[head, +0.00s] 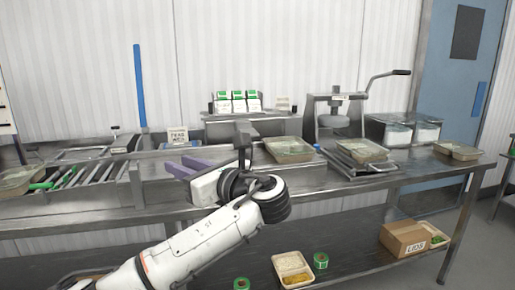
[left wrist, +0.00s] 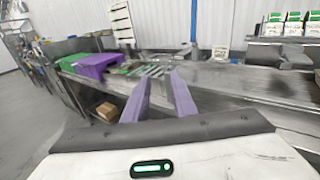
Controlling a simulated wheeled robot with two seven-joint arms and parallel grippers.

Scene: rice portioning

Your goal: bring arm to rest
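My left arm comes in from the lower left of the head view. Its gripper (head: 177,161) points left above the steel bench (head: 330,193). The two purple fingers stand apart with nothing between them. In the left wrist view the left gripper (left wrist: 159,76) also shows open and empty, with the bench behind its fingers. My right gripper is in neither view.
A roller conveyor (head: 78,176) lies left on the bench. A food tray (head: 289,150), a lever press (head: 335,122) and clear bins (head: 398,134) stand to the right. The lower shelf holds a lids box (head: 405,240) and another tray (head: 292,268).

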